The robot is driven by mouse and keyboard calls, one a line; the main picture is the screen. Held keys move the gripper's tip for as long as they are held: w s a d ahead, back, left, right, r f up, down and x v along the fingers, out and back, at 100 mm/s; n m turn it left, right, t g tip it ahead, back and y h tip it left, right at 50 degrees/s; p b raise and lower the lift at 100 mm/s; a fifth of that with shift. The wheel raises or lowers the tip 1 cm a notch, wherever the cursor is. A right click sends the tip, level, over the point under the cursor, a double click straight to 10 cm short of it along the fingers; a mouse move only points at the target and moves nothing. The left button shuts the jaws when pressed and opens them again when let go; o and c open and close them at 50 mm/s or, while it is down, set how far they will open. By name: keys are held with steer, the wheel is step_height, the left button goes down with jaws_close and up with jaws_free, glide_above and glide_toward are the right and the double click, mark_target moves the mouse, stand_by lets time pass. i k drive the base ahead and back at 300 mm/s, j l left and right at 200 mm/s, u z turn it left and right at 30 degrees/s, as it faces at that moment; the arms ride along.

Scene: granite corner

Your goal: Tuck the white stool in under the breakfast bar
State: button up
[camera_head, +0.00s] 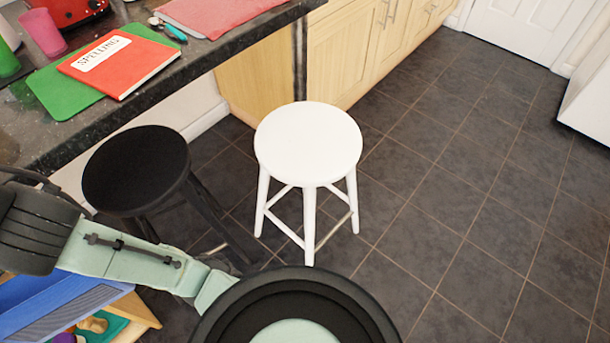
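The white stool (308,145) stands upright on the tiled floor near the middle of the view. It has a round seat and splayed legs joined by rungs. It is out in the open, to the right of the breakfast bar (215,48), a dark speckled granite top running from lower left to upper middle. The white stool is in front of the wooden cabinets and not beneath the bar top. My arm crosses the lower left. My gripper is not in view, so its state and its place relative to the stool are hidden.
A black stool (137,168) stands left of the white one, close to the bar edge, partly hidden by my arm. Wooden cabinets (350,55) stand behind. A red spelling book (125,66) and green mat (58,92) lie on the bar. Floor (480,200) to the right is clear.

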mark_target(308, 146)
steer(key=l+u, duration=0.15)
steer(key=l, duration=0.45)
steer(key=l+u, duration=0.35)
steer(key=l, duration=0.85)
steer(key=i+l+u, duration=0.15)
steer(key=l, duration=0.25)
steer(key=i+l+u, duration=0.1)
steer(key=l, duration=0.3)
steer(key=i+l+u, duration=0.15)
steer(key=l, duration=0.25)
steer(key=i+l, duration=0.15)
steer(key=l, duration=0.25)
steer(key=i+l+u, duration=0.15)
steer(key=l, duration=0.6)
steer(key=i+j, duration=0.3)
steer(key=j, duration=0.65)
steer(key=i, duration=0.05)
